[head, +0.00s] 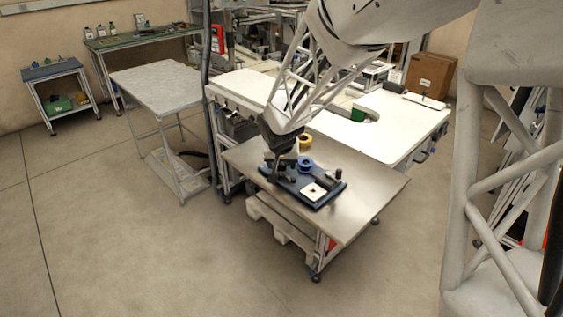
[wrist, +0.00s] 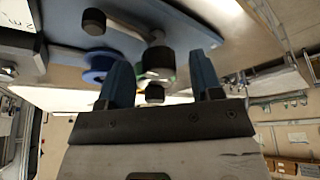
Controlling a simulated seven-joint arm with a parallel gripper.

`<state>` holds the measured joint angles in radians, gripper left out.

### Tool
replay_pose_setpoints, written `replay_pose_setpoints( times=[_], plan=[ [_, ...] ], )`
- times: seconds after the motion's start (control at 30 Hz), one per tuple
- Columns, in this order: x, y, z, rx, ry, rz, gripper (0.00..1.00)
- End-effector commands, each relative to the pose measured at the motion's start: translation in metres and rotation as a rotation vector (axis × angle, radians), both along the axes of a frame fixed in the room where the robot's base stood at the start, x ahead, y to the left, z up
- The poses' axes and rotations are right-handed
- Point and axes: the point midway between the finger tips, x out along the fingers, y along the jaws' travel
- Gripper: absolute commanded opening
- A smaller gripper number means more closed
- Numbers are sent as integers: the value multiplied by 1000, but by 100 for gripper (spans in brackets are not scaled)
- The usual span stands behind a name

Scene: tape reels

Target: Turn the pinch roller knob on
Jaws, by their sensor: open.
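The tape device is a dark blue plate (head: 328,195) on the metal table, with several dark knobs and a white square plate (head: 313,191). My gripper (head: 281,163) is low over its left end, pointing down. In the wrist view, my gripper's two blue fingers (wrist: 160,68) stand apart. A black-topped round knob with a metallic side (wrist: 155,58) shows between them, with gaps on both sides. Another dark knob (wrist: 94,21) is up and to the left. A blue reel (wrist: 101,64) is left of the fingers. I cannot tell which knob is the pinch roller knob.
The blue reel (head: 305,163) sits at the device's back edge. A yellow reel (head: 306,141) lies behind it. The metal table (head: 372,187) is bare to the right. A white worktop (head: 400,117) stands behind, and a grey table (head: 160,88) is at the left.

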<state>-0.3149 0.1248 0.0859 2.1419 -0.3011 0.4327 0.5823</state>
Motion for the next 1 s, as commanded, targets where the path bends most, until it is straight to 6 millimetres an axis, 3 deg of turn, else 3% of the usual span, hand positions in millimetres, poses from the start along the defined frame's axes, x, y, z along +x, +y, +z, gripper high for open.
replay_pose_setpoints(
  times=[0.03, 0.37, 1.0],
  plan=[
    [0, 0, 0, 0, 0, 0, 59],
    [0, 0, 0, 0, 0, 0, 10],
    [0, -1, 1, 0, 0, 99, 10]
  ],
)
